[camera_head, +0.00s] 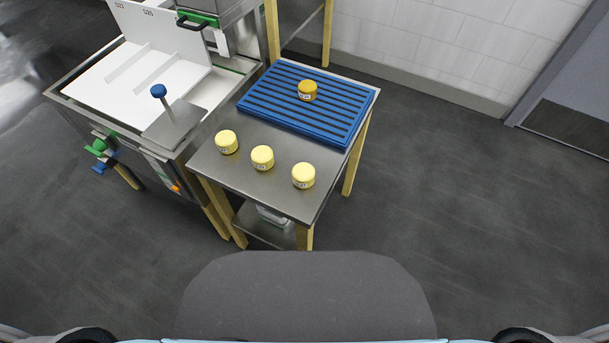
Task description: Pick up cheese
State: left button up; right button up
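Three pale yellow cheeses stand in a slanting row on the bare front part of a steel table: the left cheese (227,142), the middle cheese (262,158) and the right cheese (303,175). They stand apart from each other. A darker, orange-yellow cheese (307,90) sits on a blue slatted rack (262,102) at the back of the same table. Each cheese has a small pale label on its side. Neither of my grippers is in view.
The steel table (283,202) has wooden legs and a lower shelf holding a white item. The press bench (85,92) adjoins it on the left, with a blue-knobbed lever (159,91). Open floor (470,200) lies to the right, and a tiled wall (460,38) stands behind.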

aim_at(303, 174)
jog(key=k, duration=1)
jog(key=z, duration=1.1)
jog(key=i, duration=4.2)
jog(key=u, duration=3.9)
jog(key=i, duration=0.45)
jog(key=z, duration=0.15)
